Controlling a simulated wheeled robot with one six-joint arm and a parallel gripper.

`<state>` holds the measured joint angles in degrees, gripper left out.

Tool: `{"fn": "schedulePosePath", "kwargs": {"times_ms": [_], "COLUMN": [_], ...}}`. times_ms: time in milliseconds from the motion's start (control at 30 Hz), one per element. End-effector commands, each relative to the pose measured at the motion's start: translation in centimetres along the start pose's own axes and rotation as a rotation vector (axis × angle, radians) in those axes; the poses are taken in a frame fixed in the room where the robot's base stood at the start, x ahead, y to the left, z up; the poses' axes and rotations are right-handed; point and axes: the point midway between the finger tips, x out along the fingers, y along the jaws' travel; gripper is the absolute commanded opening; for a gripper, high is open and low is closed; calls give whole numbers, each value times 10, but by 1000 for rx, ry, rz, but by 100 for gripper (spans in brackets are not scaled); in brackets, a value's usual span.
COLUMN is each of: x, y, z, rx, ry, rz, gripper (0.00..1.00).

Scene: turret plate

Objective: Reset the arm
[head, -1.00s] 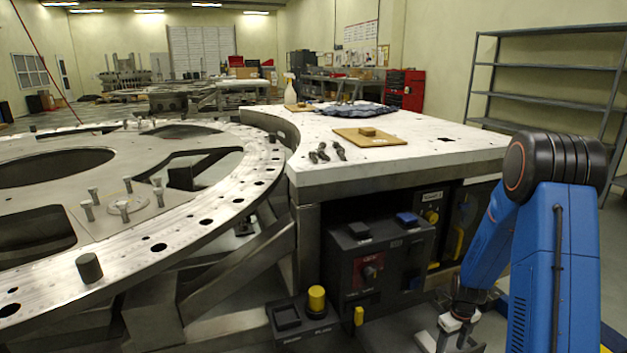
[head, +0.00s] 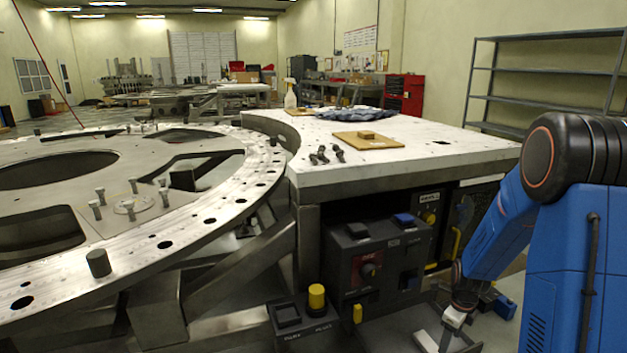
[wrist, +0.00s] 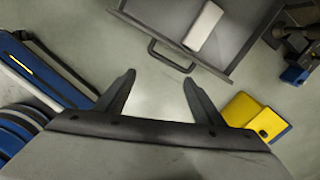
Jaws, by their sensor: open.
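My blue arm (head: 500,235) is folded at the right of the head view, beside the white-topped table. My gripper (wrist: 158,82) shows in the wrist view with its two dark fingers spread apart and nothing between them. It points down over bare grey floor.
An open grey drawer (wrist: 240,50) with a white object (wrist: 203,26) is just beyond the fingers. A yellow item (wrist: 254,117) is at their right. The white-topped table (head: 465,143), control box (head: 345,245) and round turret plate (head: 215,205) stand nearby.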

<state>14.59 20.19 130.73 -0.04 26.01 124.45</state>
Motion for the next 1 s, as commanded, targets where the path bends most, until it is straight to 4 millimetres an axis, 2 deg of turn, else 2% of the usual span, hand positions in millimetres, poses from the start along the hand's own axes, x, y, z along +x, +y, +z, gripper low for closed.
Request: {"fn": "schedulePosePath", "kwargs": {"times_ms": [33,200,500,800,1000], "x": [-14,-62,-138,-202,-237], "y": [4,23,65,113,148], "z": [2,4,-2,-18,-34], "rx": [-52,-281,-689,-1095,-1365], "ry": [-8,-25,-40,-37,-22], "rz": [-11,-43,-105,-176,-227], "gripper": [62,62,62,62,62]}}
